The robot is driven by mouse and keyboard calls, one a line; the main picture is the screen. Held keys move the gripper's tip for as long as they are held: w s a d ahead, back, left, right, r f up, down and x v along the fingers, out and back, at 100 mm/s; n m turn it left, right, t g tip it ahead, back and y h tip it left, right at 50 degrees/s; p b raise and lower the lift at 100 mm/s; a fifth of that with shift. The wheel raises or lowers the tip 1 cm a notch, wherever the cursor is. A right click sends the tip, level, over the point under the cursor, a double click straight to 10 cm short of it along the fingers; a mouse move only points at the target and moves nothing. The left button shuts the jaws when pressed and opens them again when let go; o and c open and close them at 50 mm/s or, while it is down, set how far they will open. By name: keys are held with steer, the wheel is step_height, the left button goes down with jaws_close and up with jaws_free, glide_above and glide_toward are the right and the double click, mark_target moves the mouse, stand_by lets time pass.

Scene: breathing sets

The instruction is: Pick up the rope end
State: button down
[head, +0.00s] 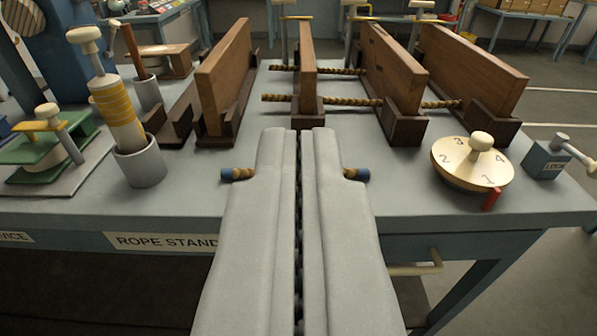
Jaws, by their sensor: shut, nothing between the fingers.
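My gripper (298,131) is shut and empty, its two grey fingers pointing forward over the bench. A brown rope end with a blue tip (228,174) sticks out left of the fingers. Another blue-tipped rope end (364,175) sticks out to the right at the same height. The fingers hide whatever lies between these two ends, so I cannot tell whether they are one piece. Farther back, twisted brown ropes (345,100) run through upright wooden boards (392,68).
The grey bench (400,185) has a front edge below the rope ends. Left stand a grey cup with a yellow-wrapped post (140,160) and a wooden board in a holder (226,75). Right are a numbered round dial (465,165) and a blue block with a lever (545,160).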

stand_by(0.4)
steer(key=c, duration=1.8)
jaws_free()
steer(key=o, duration=0.3)
steer(key=shift+w+r, duration=0.1)
steer(key=shift+w, duration=0.2)
steer(key=shift+o, duration=0.9)
steer(key=w+d+m+g, duration=0.2)
steer(key=w+m+g, duration=0.5)
steer(key=w, duration=0.5)
steer(key=shift+w+m+g+h, duration=0.3)
steer(key=shift+m+g, duration=0.1)
steer(key=shift+m, duration=0.1)
steer(key=shift+w+d+f+m+g, duration=1.15)
steer(key=shift+w+d+m+g, duration=0.9)
steer(key=shift+w+m+g, duration=3.15)
steer(key=shift+t, duration=0.4)
steer(key=f, duration=1)
steer(key=shift+w+f, duration=0.3)
steer(key=shift+f, duration=0.05)
steer(key=shift+w+a+f, duration=0.1)
steer(key=shift+w+f, duration=0.05)
steer(key=shift+f, duration=1.35)
steer(key=shift+w+a+f, duration=0.1)
steer(key=shift+f, duration=1.35)
